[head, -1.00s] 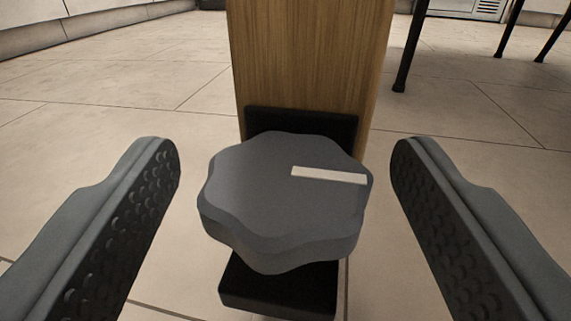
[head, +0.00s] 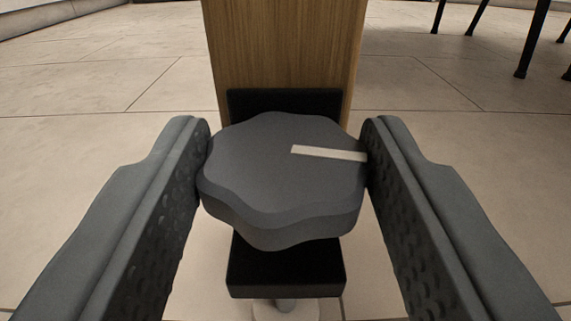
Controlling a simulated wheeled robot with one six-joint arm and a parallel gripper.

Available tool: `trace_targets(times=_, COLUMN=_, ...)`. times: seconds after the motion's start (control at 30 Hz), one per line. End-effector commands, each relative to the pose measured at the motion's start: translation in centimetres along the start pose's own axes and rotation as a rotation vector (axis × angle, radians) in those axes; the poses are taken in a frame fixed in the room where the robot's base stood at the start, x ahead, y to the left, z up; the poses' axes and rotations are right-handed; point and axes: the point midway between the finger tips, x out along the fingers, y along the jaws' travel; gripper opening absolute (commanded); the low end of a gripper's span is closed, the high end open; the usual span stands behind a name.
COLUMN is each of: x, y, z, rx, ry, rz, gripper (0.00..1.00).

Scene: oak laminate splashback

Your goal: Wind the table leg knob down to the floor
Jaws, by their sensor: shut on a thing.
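The grey lobed knob (head: 270,180) sits at the middle of the head view, in front of the wooden table leg (head: 285,50). A white stripe (head: 330,153) on its top runs from near the centre to the right edge. My gripper (head: 287,150) is shut on the knob, with one dark textured finger against its left side and one against its right. A black bracket (head: 287,272) shows behind and below the knob. Under it a pale round foot (head: 285,309) is partly cut off by the bottom edge, so its contact with the floor is hidden.
Thin black legs (head: 531,40) of other furniture stand at the back right. A wall base (head: 35,20) runs along the back left.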

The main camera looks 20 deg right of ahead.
Motion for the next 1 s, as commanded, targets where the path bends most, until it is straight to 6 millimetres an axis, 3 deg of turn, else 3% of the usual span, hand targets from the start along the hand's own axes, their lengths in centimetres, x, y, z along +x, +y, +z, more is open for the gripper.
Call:
trace_targets(times=0.5, x=0.08, y=-0.55, z=-0.03, rx=0.000, ry=0.001, rz=0.292, gripper=0.23)
trace_targets(times=1.0, x=0.09, y=-0.57, z=-0.07, rx=0.000, ry=0.002, rz=0.340, gripper=0.23)
